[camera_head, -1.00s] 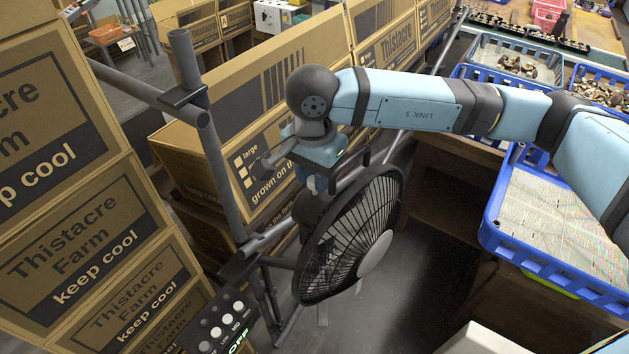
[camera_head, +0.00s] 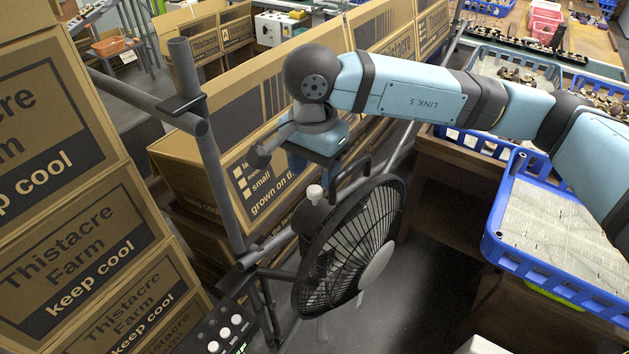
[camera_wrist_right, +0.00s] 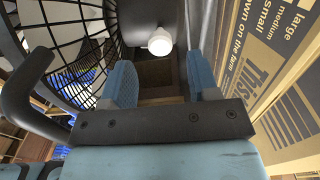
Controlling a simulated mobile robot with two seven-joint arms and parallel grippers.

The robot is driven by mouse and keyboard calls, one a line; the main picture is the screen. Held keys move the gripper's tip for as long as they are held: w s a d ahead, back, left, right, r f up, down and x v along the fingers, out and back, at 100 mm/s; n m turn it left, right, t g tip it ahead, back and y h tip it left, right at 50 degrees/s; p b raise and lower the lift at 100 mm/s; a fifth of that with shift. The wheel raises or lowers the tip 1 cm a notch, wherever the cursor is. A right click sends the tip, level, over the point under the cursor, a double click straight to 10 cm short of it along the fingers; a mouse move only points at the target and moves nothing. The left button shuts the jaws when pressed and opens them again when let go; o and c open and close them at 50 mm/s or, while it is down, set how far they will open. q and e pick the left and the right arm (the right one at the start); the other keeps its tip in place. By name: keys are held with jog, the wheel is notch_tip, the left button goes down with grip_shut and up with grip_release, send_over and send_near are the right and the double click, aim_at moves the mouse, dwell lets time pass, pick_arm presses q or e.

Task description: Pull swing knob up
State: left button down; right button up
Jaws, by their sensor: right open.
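The swing knob (camera_head: 314,192) is a small white knob on top of the dark motor housing behind the black fan (camera_head: 352,243). It also shows in the right wrist view (camera_wrist_right: 160,41), beyond and between the two blue fingertips of my right gripper (camera_wrist_right: 160,75). That gripper is open and empty, with a gap between its fingers and the knob. In the head view the right hand (camera_head: 318,142) is above and behind the fan, and its fingers are not clearly seen. My left gripper is out of view.
A black carry handle (camera_head: 347,174) arches over the fan close to the hand, and shows at the left in the wrist view (camera_wrist_right: 25,95). Grey metal tubing (camera_head: 212,165) stands left of the fan. Printed cardboard boxes (camera_head: 235,175) are behind. A blue crate (camera_head: 490,225) is at right.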

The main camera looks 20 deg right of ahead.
aim_at(313, 188)
notch_tip(313, 188, up, 11)
jog(key=b, duration=0.1)
jog(key=shift+f, duration=0.2)
jog(key=shift+f, duration=0.1)
